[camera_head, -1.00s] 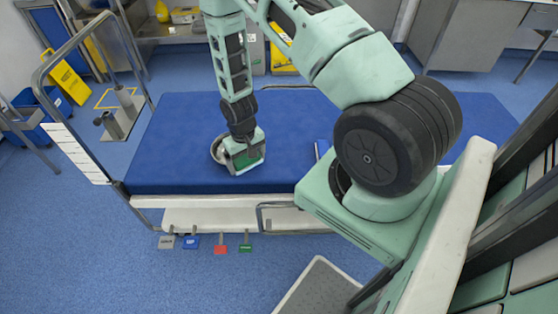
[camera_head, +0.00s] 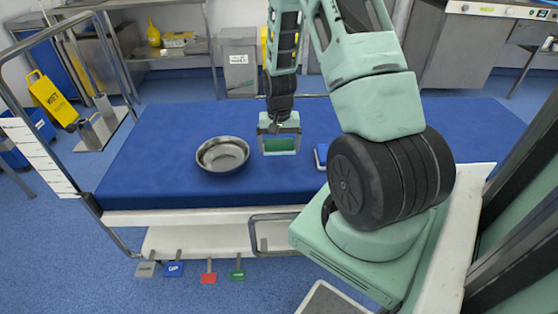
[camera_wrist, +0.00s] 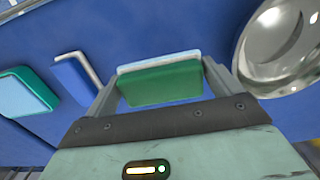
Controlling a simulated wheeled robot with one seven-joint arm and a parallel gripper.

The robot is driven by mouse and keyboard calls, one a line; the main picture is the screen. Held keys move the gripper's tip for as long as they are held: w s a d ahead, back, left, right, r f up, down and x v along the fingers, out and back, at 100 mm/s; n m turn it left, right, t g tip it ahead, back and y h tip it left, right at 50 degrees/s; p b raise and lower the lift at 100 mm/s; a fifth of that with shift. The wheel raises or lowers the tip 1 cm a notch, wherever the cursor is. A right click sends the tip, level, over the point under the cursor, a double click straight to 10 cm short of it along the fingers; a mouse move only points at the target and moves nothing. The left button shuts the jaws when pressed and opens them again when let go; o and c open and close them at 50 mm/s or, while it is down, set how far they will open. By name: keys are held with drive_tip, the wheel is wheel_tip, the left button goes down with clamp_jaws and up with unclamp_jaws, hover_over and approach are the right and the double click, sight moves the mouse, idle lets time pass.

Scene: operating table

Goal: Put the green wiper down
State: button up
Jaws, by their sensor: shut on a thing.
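My gripper (camera_head: 279,151) is shut on the green wiper (camera_head: 280,143), to the right of the steel bowl over the blue operating table (camera_head: 150,165). In the wrist view the green wiper (camera_wrist: 163,84), a green block with a pale edge, sits between the two fingers of my gripper (camera_wrist: 161,76). I cannot tell whether its underside touches the table.
The round steel bowl (camera_head: 222,155) lies left of my gripper and looks empty. A blue object (camera_head: 321,154) lies close on the right. The wrist view also shows a green-edged, pale-faced block (camera_wrist: 27,92). Blue surface left of the bowl is clear.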

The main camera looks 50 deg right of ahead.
sight(279, 164)
drive_tip(key=shift+f+b, duration=0.3)
drive_tip(key=shift+f, duration=2.2)
drive_tip(key=shift+f, duration=0.2)
drive_tip(key=o, duration=0.8)
drive_tip(key=shift+c, duration=0.2)
drive_tip(key=shift+r, duration=0.1)
